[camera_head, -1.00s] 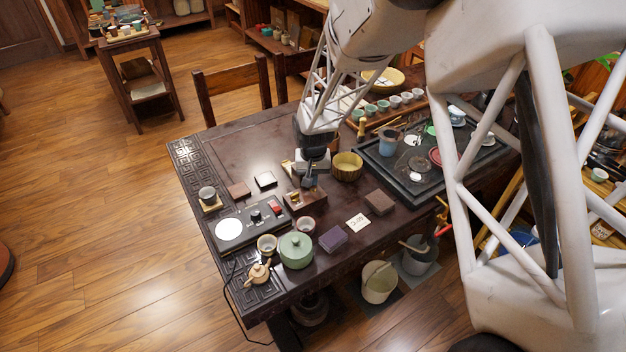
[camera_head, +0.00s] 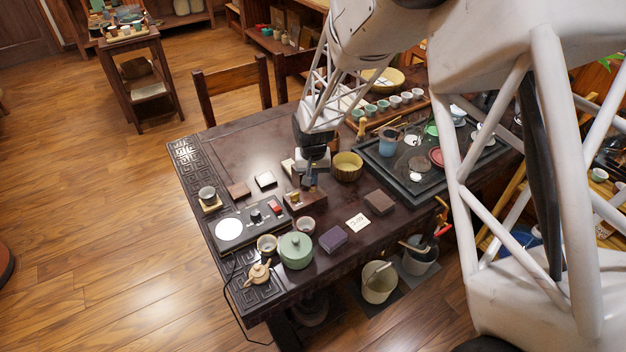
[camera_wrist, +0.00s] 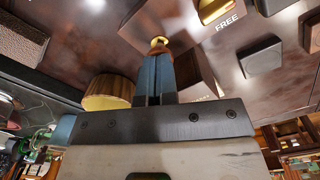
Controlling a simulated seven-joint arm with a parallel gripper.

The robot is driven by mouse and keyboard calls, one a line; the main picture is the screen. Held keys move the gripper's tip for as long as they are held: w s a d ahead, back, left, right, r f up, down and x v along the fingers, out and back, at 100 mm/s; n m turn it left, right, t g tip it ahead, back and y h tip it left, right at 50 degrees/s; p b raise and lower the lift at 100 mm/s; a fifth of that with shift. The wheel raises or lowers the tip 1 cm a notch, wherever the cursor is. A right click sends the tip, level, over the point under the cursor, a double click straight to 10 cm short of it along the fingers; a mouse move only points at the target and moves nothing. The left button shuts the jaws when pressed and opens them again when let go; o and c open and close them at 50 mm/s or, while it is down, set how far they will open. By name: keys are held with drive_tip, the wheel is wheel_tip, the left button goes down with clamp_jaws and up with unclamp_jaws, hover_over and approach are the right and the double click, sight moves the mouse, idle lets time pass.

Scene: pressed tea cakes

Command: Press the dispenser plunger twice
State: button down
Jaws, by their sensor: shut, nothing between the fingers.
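In the head view the plunger is hidden by my gripper (camera_head: 309,184), which points down over the block. In the wrist view my gripper (camera_wrist: 155,58) has its two blue fingers closed together with nothing between them. The tips are at or very near the knob; I cannot tell whether they touch.
A round yellow-brown bowl (camera_head: 347,172) stands close to the right of my gripper. A black scale (camera_head: 246,232) lies to the left. A green lidded pot (camera_head: 296,256), a purple block (camera_head: 333,239), a card (camera_head: 358,222) and a brown block (camera_head: 379,203) are in front. A black tray (camera_head: 385,185) is right.

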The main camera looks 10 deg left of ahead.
drive_tip(key=shift+r, duration=2.6)
drive_tip(key=shift+s+d+r, duration=0.1)
drive_tip(key=shift+d+r, duration=0.3)
drive_tip(key=shift+r, duration=0.05)
drive_tip(key=s+d+r+m+t, duration=0.1)
drive_tip(key=s+d+r, duration=0.5)
drive_tip(key=d+r, duration=0.35)
drive_tip(key=s+d+r+m, duration=0.1)
drive_tip(key=s+d+r, duration=0.4)
drive_tip(key=d+r, duration=0.45)
drive_tip(key=s+d+r, duration=0.1)
drive_tip(key=s+d, duration=0.6)
drive_tip(key=s, duration=0.4)
drive_tip(key=s+d+r+m+t, duration=0.1)
drive_tip(key=s+d+r, duration=0.1)
drive_tip(key=s+d, duration=0.6)
drive_tip(key=s, duration=0.3)
drive_tip(key=shift+s+r+t, duration=0.2)
drive_tip(key=shift+r+t, duration=0.1)
